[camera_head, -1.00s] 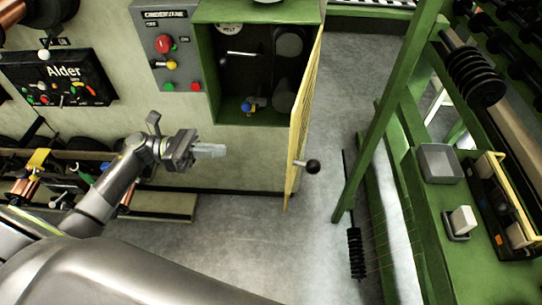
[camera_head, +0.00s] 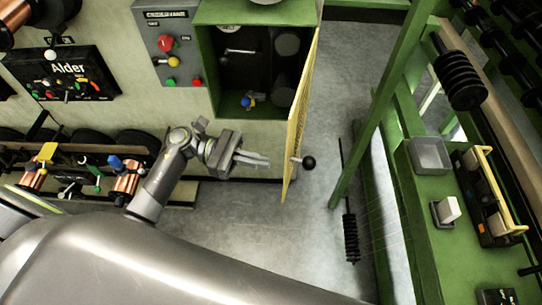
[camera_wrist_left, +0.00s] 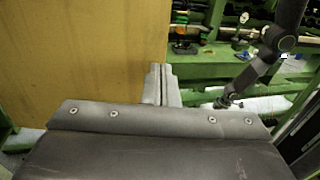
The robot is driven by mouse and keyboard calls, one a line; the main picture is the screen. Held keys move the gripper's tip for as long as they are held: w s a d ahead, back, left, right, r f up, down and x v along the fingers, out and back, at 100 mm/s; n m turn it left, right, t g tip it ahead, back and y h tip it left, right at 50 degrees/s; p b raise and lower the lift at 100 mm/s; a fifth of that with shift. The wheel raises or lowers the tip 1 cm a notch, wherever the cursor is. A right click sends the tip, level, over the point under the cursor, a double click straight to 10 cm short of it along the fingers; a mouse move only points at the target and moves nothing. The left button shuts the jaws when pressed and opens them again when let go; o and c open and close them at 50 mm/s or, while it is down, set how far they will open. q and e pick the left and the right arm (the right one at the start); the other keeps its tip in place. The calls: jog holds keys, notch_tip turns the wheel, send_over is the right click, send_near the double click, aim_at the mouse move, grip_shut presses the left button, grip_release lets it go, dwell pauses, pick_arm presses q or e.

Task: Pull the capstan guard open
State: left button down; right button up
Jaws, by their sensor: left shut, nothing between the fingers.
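The capstan guard (camera_head: 301,120) is a yellow panel hinged on the right side of a green-framed cabinet. It stands swung outward, and the cabinet's dark inside shows. A black ball knob (camera_head: 309,164) sticks out from its right face near the lower end. My left gripper (camera_head: 268,162) is shut and empty, left of the guard's lower edge and apart from the knob in the head view. In the left wrist view the shut fingers (camera_wrist_left: 160,84) show beside the yellow panel (camera_wrist_left: 85,50), which fills the upper left.
A control box (camera_head: 168,50) with red, yellow and green buttons is left of the cabinet. A green rack post (camera_head: 375,110) and a bench with a grey tray (camera_head: 430,155) stand on the right. Grey floor (camera_head: 240,225) is clear below the guard.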

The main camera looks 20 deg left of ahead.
pick_arm(q)
jog(key=d+p, duration=0.1)
jog(key=d, duration=0.2)
jog(key=shift+w, duration=0.1)
jog(key=shift+d, duration=0.15)
